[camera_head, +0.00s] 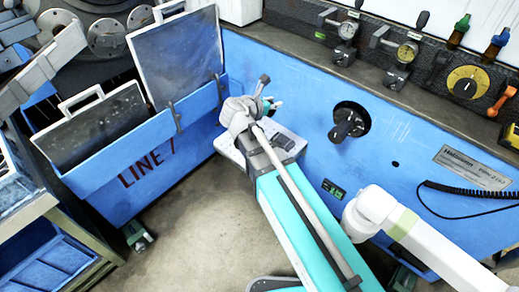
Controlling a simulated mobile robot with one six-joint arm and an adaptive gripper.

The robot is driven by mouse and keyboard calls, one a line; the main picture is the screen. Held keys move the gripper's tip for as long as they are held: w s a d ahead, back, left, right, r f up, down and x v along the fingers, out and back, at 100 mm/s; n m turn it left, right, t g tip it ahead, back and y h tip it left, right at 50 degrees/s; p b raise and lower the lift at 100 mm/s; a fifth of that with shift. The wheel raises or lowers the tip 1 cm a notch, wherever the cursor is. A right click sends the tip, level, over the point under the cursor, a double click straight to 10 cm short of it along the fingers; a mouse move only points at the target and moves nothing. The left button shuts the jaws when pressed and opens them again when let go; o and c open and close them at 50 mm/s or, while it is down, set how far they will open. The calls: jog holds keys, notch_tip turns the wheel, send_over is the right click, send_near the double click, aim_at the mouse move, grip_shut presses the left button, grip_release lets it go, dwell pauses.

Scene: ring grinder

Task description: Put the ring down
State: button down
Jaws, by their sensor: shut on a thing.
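My gripper (268,103) is at the far end of my arm, small in the view, close in front of the blue machine wall. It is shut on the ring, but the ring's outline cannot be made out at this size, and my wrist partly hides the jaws. A blue bin (135,160) marked LINE 7 stands to the left of my gripper. A dark spindle (348,124) sticks out of a round hole in the blue machine wall (300,75), to the right of my gripper.
Two dark panels with handles (178,60) stand up at the bin. A shelf rack with a blue crate (55,265) is at lower left. A black coiled cable (470,190) hangs at right. Bare floor (195,230) lies below the bin.

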notch_tip(320, 180, down, 16)
jog(key=b, duration=1.4)
jog(key=shift+s+a+r, duration=0.25)
jog(key=shift+s+a, duration=0.05)
jog(key=shift+s, duration=0.05)
jog(key=w+a+f+b, duration=0.1)
jog(key=w+f+b, duration=0.2)
jog(key=w, duration=0.1)
jog(key=w+a+f+b, duration=0.1)
jog(key=w+f+b, duration=0.2)
jog(key=w, duration=0.1)
jog(key=w+a+f+b, duration=0.1)
jog(key=w+f+b, duration=0.2)
jog(key=w, duration=0.1)
jog(key=shift+w+a, duration=0.1)
jog(key=shift+w, duration=0.3)
jog(key=shift+w+a+f+b, duration=0.15)
jog(key=shift+w+f+b, duration=0.25)
jog(key=shift+f+b, duration=0.25)
notch_tip(320, 180, down, 3)
jog(key=b, duration=0.3)
jog(key=shift+r, duration=0.15)
